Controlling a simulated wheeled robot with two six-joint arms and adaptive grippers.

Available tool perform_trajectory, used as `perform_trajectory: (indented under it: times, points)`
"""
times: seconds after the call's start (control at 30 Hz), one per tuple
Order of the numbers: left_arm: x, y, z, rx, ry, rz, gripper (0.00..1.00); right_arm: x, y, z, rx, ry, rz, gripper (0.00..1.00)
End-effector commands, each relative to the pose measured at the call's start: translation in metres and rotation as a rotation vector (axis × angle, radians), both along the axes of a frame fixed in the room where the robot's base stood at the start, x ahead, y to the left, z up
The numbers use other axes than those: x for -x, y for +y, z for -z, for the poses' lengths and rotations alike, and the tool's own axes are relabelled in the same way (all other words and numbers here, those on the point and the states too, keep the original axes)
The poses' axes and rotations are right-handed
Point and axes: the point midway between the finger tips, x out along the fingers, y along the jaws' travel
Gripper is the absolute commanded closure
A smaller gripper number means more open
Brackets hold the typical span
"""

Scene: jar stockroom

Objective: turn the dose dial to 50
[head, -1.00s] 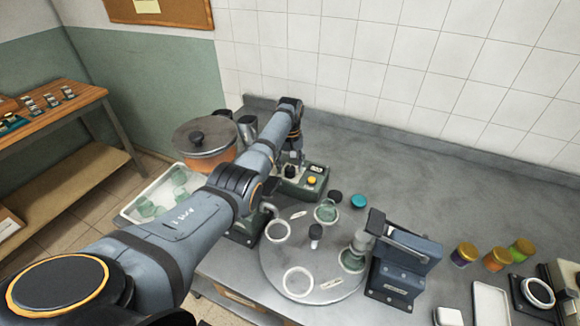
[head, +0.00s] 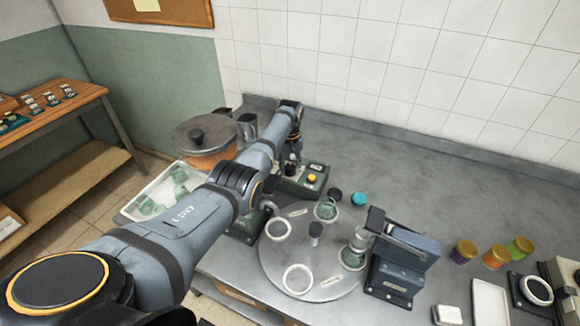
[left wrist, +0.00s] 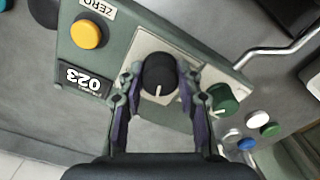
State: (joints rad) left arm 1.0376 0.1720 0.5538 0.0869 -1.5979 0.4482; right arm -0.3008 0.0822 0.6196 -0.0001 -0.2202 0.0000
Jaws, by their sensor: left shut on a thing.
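The dose dial (left wrist: 158,72) is a black knob with a white pointer line, on a pale plate of a green-grey unit (head: 309,183). In the left wrist view the pointer is toward the lower edge, tilted slightly left. My left gripper (left wrist: 160,85) is shut on the dial, one finger on each side. A small dark display (left wrist: 83,77) on the unit, upside down in this view, seems to read 023. A yellow button (left wrist: 86,34) and a ZERO label are beside it. In the head view my left gripper (head: 292,163) is partly hidden at the dial. My right gripper is not in view.
A green knob (left wrist: 222,99) stands close to one finger. A round turntable (head: 315,255) with ring holders and a blue-grey machine (head: 403,262) stand in front. A lidded pot (head: 205,138) and a tray of jars (head: 150,208) are on the left. The counter's back right is clear.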

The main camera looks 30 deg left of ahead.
Motion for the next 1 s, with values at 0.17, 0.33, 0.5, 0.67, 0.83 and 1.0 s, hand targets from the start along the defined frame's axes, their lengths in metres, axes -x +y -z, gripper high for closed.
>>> perform_trajectory:
  times: [0.17, 0.33, 0.5, 0.67, 0.83, 1.0]
  points:
    - [0.000, 0.000, -0.001, 0.001, -0.001, 0.051, 0.97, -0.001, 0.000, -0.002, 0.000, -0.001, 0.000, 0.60]
    - [-0.001, 0.000, -0.002, 0.000, -0.001, 0.157, 0.97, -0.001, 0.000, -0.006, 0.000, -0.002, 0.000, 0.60]
    - [0.000, 0.000, -0.002, 0.001, 0.000, 0.308, 0.97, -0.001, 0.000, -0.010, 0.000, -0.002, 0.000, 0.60]
    - [-0.001, 0.000, -0.002, 0.000, -0.001, 0.461, 0.97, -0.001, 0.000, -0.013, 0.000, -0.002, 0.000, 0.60]
    - [-0.001, 0.000, -0.001, 0.001, 0.000, 0.622, 0.97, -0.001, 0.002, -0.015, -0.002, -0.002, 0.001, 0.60]
    - [-0.001, 0.000, -0.001, 0.000, -0.002, 0.784, 0.97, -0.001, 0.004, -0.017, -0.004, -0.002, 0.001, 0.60]
